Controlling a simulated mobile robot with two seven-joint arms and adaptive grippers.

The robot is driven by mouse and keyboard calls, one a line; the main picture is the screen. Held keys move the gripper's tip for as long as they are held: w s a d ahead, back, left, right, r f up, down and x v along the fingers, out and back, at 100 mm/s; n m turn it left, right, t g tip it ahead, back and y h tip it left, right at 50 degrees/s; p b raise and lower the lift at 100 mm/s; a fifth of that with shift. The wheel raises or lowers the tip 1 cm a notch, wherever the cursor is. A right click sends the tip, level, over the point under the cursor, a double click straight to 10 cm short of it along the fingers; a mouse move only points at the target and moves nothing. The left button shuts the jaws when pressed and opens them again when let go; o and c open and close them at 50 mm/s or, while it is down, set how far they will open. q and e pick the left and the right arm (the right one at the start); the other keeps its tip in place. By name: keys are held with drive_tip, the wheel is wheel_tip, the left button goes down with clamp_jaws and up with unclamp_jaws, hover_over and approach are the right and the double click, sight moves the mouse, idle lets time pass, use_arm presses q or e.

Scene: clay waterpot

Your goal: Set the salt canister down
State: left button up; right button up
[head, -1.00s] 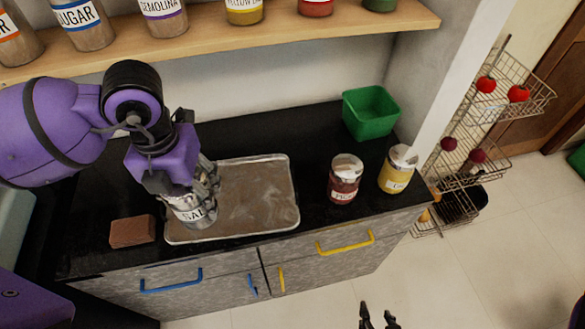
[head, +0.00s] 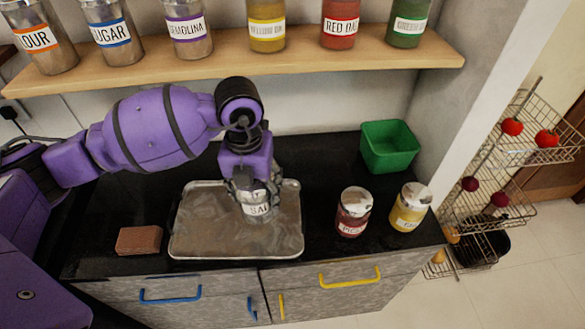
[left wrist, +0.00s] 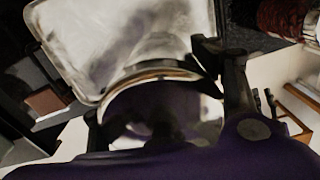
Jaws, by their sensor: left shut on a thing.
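The salt canister (head: 257,209) is a clear-sided jar with a white label, and stands roughly upright over the right half of the metal tray (head: 200,250). My left gripper (head: 250,186) is shut on its upper part from above. I cannot tell whether the canister's base touches the tray. In the left wrist view the canister's round top (left wrist: 150,108) lies between the fingers, with the tray (left wrist: 125,35) beyond it. My right gripper does not show in the head view.
A reddish-brown block (head: 139,240) lies left of the tray. A red-filled jar (head: 353,212) and a yellow-filled jar (head: 409,208) stand to its right, with a green bin (head: 389,146) behind them. A wooden shelf (head: 230,66) with several labelled jars overhangs the counter.

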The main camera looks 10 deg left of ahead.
use_arm(q)
drive_tip(key=w+f, duration=0.1)
drive_tip(key=w+d+f, duration=0.1)
drive_tip(key=f, duration=0.1)
drive_tip(key=w+f, duration=0.1)
drive_tip(key=f, duration=0.1)
drive_tip(key=shift+w+d+f, duration=0.1)
drive_tip(key=shift+w+d, duration=0.2)
drive_tip(key=shift+d, duration=0.05)
drive_tip(key=shift+f, duration=1.6)
drive_tip(key=shift+f+b, duration=0.2)
drive_tip(key=shift+b, duration=0.1)
drive_tip(key=o, duration=2)
wheel_tip(320, 180, up, 12)
drive_tip(key=shift+r, duration=0.2)
